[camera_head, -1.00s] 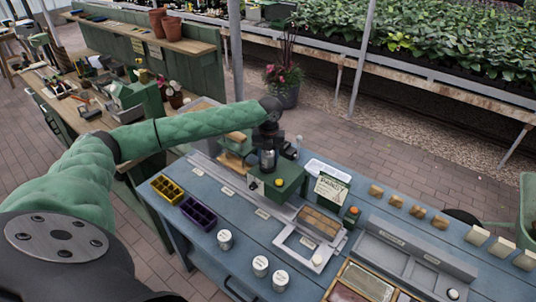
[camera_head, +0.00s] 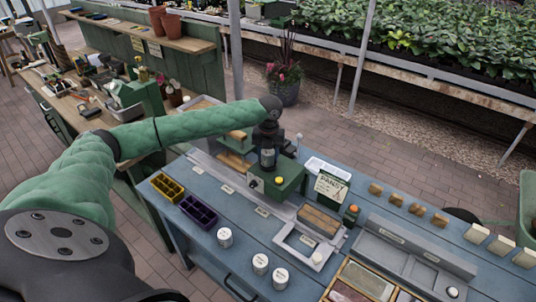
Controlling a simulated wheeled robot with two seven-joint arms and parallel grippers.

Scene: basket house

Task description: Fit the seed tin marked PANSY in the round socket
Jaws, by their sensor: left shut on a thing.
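My left gripper (camera_head: 267,160) points down over the green box-like machine (camera_head: 290,181) with a yellow button, on the blue bench. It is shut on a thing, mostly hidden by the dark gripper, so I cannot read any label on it. A card reading PANSY (camera_head: 330,187) stands behind and right of the machine. Three tins with pale lids stand along the front of the bench: one tin (camera_head: 225,238) apart, then a second tin (camera_head: 260,264) and a third tin (camera_head: 280,279) close together. Their markings are too small to read. I cannot make out the round socket. My right gripper is not in view.
A yellow tray (camera_head: 167,188) and a purple tray (camera_head: 198,212) lie left of the tins. A grey frame (camera_head: 292,250) and a brown slatted block (camera_head: 320,219) lie right of the machine. A grey trough (camera_head: 410,261) and small wooden blocks (camera_head: 396,200) fill the right side.

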